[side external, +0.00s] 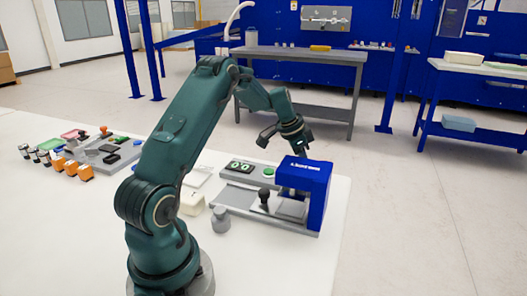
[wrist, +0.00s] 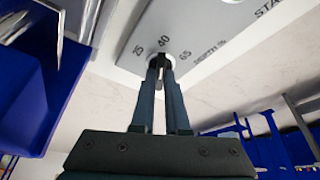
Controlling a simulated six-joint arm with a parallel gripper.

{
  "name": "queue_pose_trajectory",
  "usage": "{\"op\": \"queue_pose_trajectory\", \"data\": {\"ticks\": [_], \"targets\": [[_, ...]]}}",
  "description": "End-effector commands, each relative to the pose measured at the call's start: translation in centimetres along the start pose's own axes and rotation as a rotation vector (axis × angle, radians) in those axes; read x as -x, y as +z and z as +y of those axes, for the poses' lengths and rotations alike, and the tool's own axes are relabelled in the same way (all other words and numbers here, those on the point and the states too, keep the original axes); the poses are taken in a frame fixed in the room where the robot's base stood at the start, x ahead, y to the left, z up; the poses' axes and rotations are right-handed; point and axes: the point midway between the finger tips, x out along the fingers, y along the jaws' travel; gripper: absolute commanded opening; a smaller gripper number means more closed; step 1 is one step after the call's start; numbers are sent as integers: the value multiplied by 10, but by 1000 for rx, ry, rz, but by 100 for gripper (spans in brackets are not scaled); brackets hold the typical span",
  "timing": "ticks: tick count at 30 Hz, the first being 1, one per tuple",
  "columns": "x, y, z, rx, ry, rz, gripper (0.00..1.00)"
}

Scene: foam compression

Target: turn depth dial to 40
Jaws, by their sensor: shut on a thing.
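The depth dial (wrist: 161,61) is a small dark knob on a pale panel (wrist: 205,50) in the wrist view, with the marks 25, 40 and 65 around it and DEPTH printed beside it. My gripper (wrist: 163,68) is shut on the dial, one finger on each side. The fingers cover most of it, and I cannot tell which mark it points to. In the side view my gripper (side external: 304,152) is at the far side of the blue-headed press (side external: 304,182); the dial is hidden there.
The press has a green button (side external: 268,171), a display (side external: 240,166) and a black-knobbed handle (side external: 265,194). A grey weight (side external: 221,221) and a white box (side external: 191,202) stand left of it. Orange blocks (side external: 72,168) and a grey tray (side external: 108,150) are farther left.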

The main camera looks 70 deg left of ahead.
Motion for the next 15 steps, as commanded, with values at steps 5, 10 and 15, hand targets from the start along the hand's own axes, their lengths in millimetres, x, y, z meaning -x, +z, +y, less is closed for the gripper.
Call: {"op": "queue_pose_trajectory", "data": {"ticks": [5, 10, 15], "targets": [[1, -1, 0, -1, 1, 1, 0], [1, 0, 0, -1, 1, 1, 42], [0, 0, 0, -2, 1, 1, 42]]}}
